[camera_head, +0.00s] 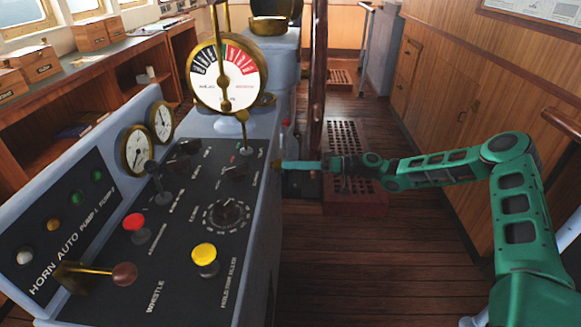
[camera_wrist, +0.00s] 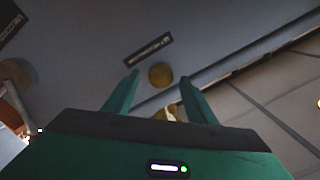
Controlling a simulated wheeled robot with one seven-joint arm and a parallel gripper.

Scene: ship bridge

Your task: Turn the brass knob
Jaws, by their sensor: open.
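The brass knob (camera_wrist: 160,75) is a small round disc on the pale grey-blue console side, just below a dark label strip (camera_wrist: 148,50). In the head view a small brownish bit of the knob (camera_head: 276,165) shows at the console's right edge. My gripper (camera_wrist: 159,80) is open, and its two green fingers point at the panel, one on each side of the knob in the picture. I see a gap between each finger and the knob, and I cannot tell how deep the fingertips reach. In the head view my gripper (camera_head: 287,165) comes to the console from the right.
The console top (camera_head: 190,215) carries a red button (camera_head: 134,222), a yellow button (camera_head: 204,254), several levers and a brass lever (camera_head: 95,273). A telegraph dial (camera_head: 228,75) stands behind. A red grated step (camera_head: 355,195) lies below my arm. The wooden floor at right is clear.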

